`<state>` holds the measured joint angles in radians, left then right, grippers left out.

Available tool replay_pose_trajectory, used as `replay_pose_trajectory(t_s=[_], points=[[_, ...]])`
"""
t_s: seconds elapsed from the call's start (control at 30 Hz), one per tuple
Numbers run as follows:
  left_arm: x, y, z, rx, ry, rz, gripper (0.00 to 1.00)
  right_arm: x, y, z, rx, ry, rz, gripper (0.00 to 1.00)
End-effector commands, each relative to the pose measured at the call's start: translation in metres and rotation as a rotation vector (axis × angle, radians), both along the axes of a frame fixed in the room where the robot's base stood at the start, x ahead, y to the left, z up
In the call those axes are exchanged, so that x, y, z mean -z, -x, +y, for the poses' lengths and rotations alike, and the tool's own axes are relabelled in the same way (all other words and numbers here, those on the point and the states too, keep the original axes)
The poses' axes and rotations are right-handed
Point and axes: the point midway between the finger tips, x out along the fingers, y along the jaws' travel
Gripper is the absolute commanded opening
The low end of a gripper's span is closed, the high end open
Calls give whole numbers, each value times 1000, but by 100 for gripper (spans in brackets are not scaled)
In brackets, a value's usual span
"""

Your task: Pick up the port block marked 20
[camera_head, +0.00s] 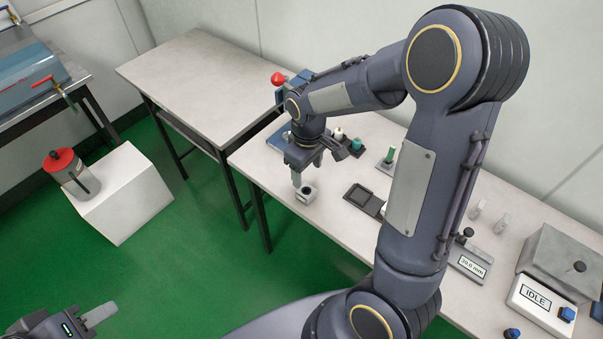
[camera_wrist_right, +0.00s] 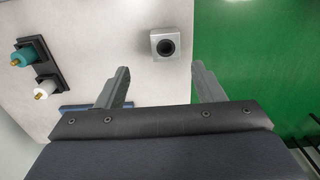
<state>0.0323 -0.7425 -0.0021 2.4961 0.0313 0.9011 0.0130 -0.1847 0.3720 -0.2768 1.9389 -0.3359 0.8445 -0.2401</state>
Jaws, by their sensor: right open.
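A small grey metal block with a dark round hole (camera_head: 306,194) sits on the light table near its front edge. It also shows in the right wrist view (camera_wrist_right: 166,43), beyond the fingertips and between their lines. I cannot read a number on it. My right gripper (camera_head: 307,172) points down just above and behind the block. In the right wrist view my right gripper (camera_wrist_right: 160,70) is open, with nothing between its fingers. My left gripper (camera_head: 98,314) is at the bottom left over the green floor, far from the table; its jaw opening cannot be made out.
Right of the block lies a dark tray (camera_head: 362,197). Teal and white plugs in dark holders (camera_wrist_right: 30,52) stand behind it. A green-topped peg (camera_head: 389,155), a gauge reading 30.0 mm (camera_head: 472,265) and an IDLE box (camera_head: 537,302) are further right. The table's front edge is close to the block.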

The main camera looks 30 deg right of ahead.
Motion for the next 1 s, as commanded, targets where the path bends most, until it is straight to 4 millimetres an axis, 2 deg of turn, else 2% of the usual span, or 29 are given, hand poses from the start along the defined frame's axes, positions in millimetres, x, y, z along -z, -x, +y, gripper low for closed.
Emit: replay_pose_trajectory(t_s=[0.5,0.63,0.83,1.0], points=[[2,0,0,0,0,0,36,68,8,6,-1,2,6,62],[2,0,0,0,0,0,36,75,7,6,-1,1,3,62],[2,0,0,0,0,0,36,75,7,6,-1,0,1,62],[2,0,0,0,0,0,36,75,7,6,-1,0,1,41]])
